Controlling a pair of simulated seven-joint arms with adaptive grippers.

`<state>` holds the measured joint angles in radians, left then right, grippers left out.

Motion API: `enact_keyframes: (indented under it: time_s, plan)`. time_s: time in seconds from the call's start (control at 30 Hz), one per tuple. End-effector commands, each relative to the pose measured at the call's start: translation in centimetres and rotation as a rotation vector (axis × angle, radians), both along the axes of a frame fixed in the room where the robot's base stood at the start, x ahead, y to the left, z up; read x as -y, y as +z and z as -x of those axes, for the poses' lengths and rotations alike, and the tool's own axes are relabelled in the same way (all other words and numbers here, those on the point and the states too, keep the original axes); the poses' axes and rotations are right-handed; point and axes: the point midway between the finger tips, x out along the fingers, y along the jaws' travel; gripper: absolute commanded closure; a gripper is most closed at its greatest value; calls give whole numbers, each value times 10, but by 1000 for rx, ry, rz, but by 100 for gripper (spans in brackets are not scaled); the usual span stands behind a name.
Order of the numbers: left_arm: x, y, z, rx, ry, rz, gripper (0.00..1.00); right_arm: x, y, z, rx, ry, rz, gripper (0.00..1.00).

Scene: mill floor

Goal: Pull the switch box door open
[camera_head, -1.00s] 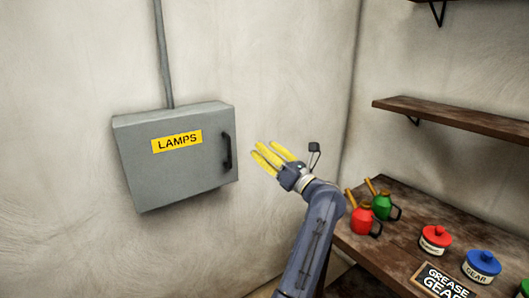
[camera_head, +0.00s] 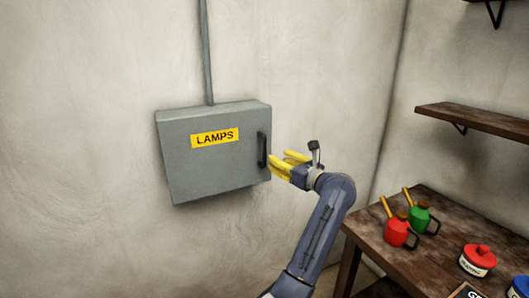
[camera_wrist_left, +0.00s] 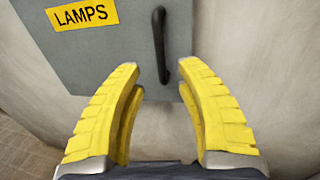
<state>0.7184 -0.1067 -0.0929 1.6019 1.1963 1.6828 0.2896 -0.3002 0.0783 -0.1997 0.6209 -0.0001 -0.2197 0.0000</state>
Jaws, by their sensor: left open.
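The grey switch box (camera_head: 190,178) hangs on the wall with its door shut. It carries a yellow LAMPS label (camera_head: 214,137). Its black upright handle (camera_head: 262,150) is at the door's right edge. My left gripper (camera_head: 279,158) is open and empty, just right of the handle in the head view, fingers pointing at the box. In the left wrist view the handle (camera_wrist_left: 159,45) lies in line with the gap between the two yellow fingers, around and beyond their tips. I cannot tell whether they touch it. My right gripper is not in view.
A wooden table (camera_head: 372,238) at the right holds a red oil can (camera_head: 397,232), a green oil can (camera_head: 420,219) and lidded tins. A wooden shelf (camera_head: 475,122) is on the right wall. A conduit (camera_head: 205,50) rises from the box. The wall left of the box is bare.

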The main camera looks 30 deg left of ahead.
Motion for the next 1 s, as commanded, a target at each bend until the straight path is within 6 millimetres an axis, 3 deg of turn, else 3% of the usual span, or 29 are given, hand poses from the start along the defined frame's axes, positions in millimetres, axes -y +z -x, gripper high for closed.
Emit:
enact_keyframes:
  time_s: [0.2,0.5,1.0]
  plan:
    - [-37,1,-13,0,2,-4,64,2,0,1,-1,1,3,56]
    - [-71,1,-26,0,0,-2,64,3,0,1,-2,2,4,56]
    - [-83,0,-31,0,-1,-1,64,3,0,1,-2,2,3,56]
